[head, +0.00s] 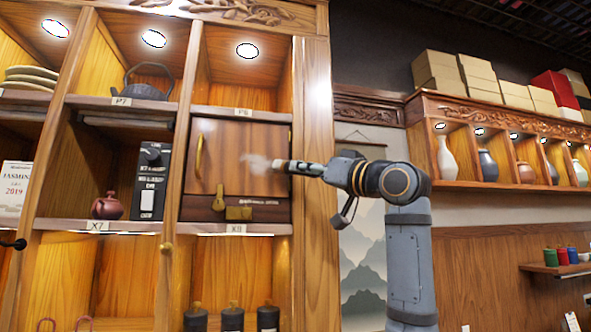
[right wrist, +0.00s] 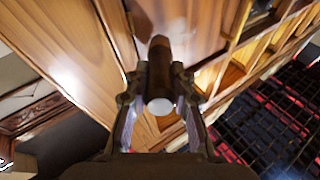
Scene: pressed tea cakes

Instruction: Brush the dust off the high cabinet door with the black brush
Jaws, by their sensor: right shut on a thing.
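The high cabinet door (head: 225,140) is a brown wooden panel with a gold handle on its left, closed, in the wall cabinet above the shelf label X8. A pale, whitish dust patch (head: 256,163) shows on its right half. My right gripper (head: 297,167) reaches in from the right in front of the door's right edge. It is shut on the brush (right wrist: 160,72), a dark, roughly cylindrical piece between the fingers in the right wrist view. The brush end points toward the door by the dust; whether it touches is unclear. My left gripper is not in view.
The cabinet's right post (head: 317,130) stands close to my right gripper. A teapot (head: 108,206) and a black box (head: 152,180) stand in the left compartment; a kettle (head: 148,84) sits above. Dark canisters stand below.

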